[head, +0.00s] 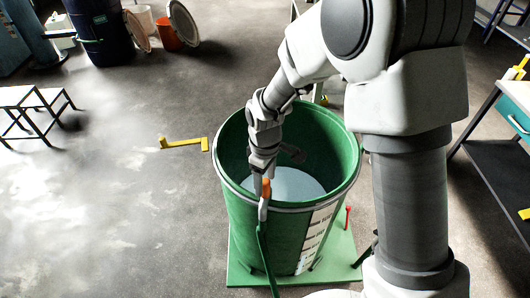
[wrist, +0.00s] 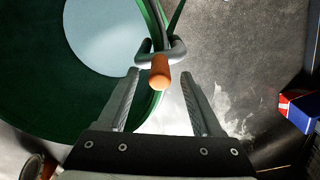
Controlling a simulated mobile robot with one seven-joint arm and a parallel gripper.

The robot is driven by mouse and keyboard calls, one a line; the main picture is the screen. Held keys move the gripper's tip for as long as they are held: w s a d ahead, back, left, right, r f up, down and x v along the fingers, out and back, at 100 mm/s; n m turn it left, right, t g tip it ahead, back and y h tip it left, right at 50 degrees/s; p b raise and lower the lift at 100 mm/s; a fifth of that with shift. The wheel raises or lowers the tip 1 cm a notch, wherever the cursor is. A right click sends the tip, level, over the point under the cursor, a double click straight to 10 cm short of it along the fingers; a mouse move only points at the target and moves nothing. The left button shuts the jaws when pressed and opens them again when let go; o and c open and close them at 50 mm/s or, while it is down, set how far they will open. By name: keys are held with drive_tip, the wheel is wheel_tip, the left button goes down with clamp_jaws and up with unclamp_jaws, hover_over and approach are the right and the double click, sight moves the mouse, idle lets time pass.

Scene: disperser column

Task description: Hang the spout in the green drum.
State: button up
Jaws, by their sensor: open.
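The green drum (head: 232,215) stands upright on a green base plate, open at the top, with a pale blue-grey surface (head: 295,184) inside. It fills the left of the wrist view (wrist: 35,75). The spout is a grey bent piece (head: 263,210) with an orange grip (head: 267,187), at the drum's near rim. In the wrist view its grey part (wrist: 175,50) sits across the rim, with the orange grip (wrist: 160,75) towards me. A dark green hose (head: 263,255) runs down outside the drum. My gripper (head: 262,177) is open, its fingers either side of the orange grip, apart from it.
A yellow bracket (head: 182,143) lies on the floor left of the drum. A stool (head: 35,105) stands further left. A dark drum (head: 98,30) and an orange bucket (head: 168,35) stand at the back left. A workbench (head: 515,110) is at the right. The left floor is mostly clear.

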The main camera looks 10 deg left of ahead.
wheel_tip(320, 180, up, 16)
drive_tip(key=shift+f, duration=0.25)
idle(0.4)
drive_tip(key=s+d+r+m+t, duration=0.1)
drive_tip(key=s+d+r+m, duration=0.2)
drive_tip(key=d, duration=0.4)
drive_tip(key=s+d+r+m+t, duration=0.1)
drive_tip(key=d+r+m+t, duration=0.15)
drive_tip(key=d+r, duration=0.35)
drive_tip(key=s+d+r+m+t, duration=0.1)
drive_tip(key=s+d+m+t, duration=0.1)
drive_tip(key=s+d+m, duration=0.6)
drive_tip(key=s+d, duration=0.1)
drive_tip(key=d, duration=0.1)
drive_tip(key=shift+s+d+r+m, duration=0.3)
drive_tip(key=shift+s+m, duration=0.05)
drive_tip(key=shift+s, duration=0.05)
drive_tip(key=shift+c, duration=1.4)
drive_tip(key=shift+a, duration=0.1)
drive_tip(key=shift+a, duration=0.1)
